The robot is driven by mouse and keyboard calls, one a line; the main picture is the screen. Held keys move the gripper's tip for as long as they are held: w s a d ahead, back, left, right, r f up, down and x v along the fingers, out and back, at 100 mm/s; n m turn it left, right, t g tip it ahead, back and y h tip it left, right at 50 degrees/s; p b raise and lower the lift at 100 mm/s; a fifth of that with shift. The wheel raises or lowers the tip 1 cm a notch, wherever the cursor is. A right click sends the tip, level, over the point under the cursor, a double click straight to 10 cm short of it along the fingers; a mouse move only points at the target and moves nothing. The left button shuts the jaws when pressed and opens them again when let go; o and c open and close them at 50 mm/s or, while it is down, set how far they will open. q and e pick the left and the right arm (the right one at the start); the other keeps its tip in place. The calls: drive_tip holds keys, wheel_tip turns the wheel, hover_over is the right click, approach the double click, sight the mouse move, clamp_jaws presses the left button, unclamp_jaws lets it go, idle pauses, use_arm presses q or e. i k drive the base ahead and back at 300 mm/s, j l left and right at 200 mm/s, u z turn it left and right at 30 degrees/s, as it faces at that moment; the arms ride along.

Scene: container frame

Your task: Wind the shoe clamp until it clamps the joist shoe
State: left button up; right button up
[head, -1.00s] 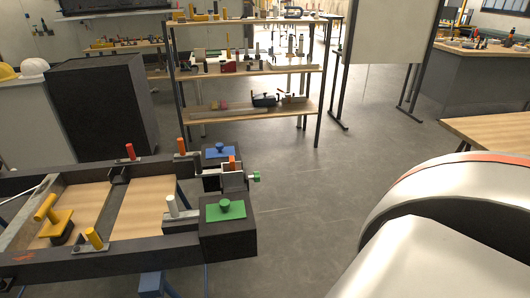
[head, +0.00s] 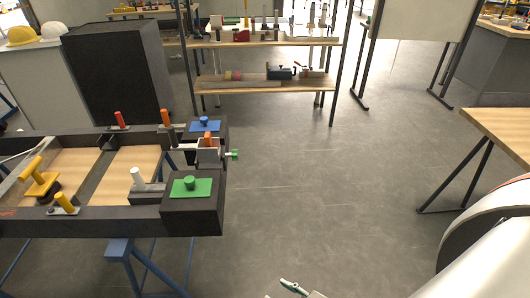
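The shoe clamp appears to be the small mechanism at the frame's right end, with a green end knob (head: 235,154) on a short screw pointing right. Beside the knob is a pale grey bracket (head: 208,143), which looks like the joist shoe, with an orange handle (head: 208,136) above it. It sits between a dark block with a blue plate (head: 205,126) and one with a green plate (head: 190,188). The gap between clamp and shoe is too small to judge. A white arm link of mine fills the lower right.
The dark frame (head: 110,222) rests on blue trestles (head: 118,250) and carries red, orange, white and yellow handles. A small green and pale piece (head: 293,287) at the bottom edge is unclear. Shelves (head: 265,88) stand behind, a wooden table (head: 500,130) right. Grey floor between is clear.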

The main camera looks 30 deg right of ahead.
sight(234, 154)
drive_tip(key=l+z, duration=0.3)
drive_tip(key=l, duration=0.4)
drive_tip(key=i+l+u, duration=0.1)
drive_tip(key=u, duration=0.35)
drive_tip(key=l+u, duration=0.45)
drive_tip(key=i+l+u, duration=0.2)
drive_tip(key=l, duration=0.25)
drive_tip(key=l+u, duration=0.15)
drive_tip(key=l, duration=0.25)
drive_tip(key=l+u, duration=0.1)
drive_tip(key=l, duration=0.85)
drive_tip(key=l+u, duration=0.1)
drive_tip(key=l, duration=0.85)
drive_tip(key=k, duration=0.05)
